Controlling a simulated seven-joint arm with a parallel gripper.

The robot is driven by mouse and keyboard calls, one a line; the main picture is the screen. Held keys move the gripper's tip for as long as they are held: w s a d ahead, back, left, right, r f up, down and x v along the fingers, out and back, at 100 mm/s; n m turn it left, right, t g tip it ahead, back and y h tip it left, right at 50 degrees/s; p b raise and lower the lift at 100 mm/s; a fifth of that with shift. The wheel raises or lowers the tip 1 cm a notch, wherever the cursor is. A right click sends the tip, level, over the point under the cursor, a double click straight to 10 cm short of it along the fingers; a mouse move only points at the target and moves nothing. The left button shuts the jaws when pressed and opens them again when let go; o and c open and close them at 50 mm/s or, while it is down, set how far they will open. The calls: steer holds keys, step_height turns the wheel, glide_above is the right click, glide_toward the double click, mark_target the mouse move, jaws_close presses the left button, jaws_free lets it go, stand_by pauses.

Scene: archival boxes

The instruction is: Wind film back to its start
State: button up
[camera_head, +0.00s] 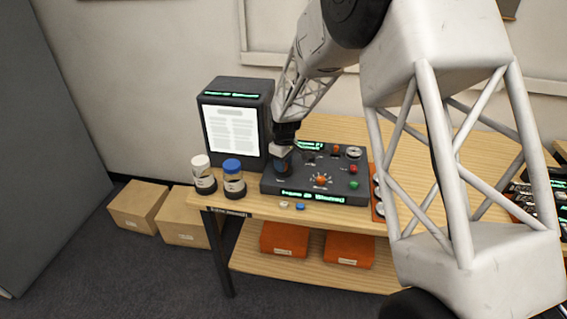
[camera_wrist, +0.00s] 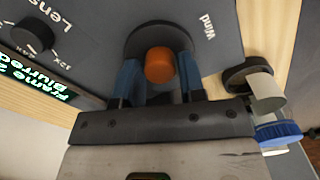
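The film-winding control is a dark round wheel (camera_wrist: 142,38) with an orange knob (camera_wrist: 159,65), beside the label "Wind" on the grey control panel (camera_wrist: 95,25). My gripper (camera_wrist: 159,76) has its two blue fingers on either side of the orange knob, with narrow gaps visible, so it looks open around it. Whether a finger touches the knob is hard to tell. In the head view my gripper is over the left part of the control panel (camera_head: 330,188) and mostly hides the wheel. The reader screen (camera_head: 232,130) shows a page of text.
A jar with a white lid (camera_head: 202,163) and one with a blue lid (camera_head: 232,165) stand left of the panel. A lens knob (camera_wrist: 33,36) and a green-lit display (camera_wrist: 38,78) are close by. Small items lie at the table's front edge. Boxes (camera_head: 140,205) are on the floor.

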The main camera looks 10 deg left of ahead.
steer(key=o, duration=0.3)
steer(key=shift+r, duration=3.9)
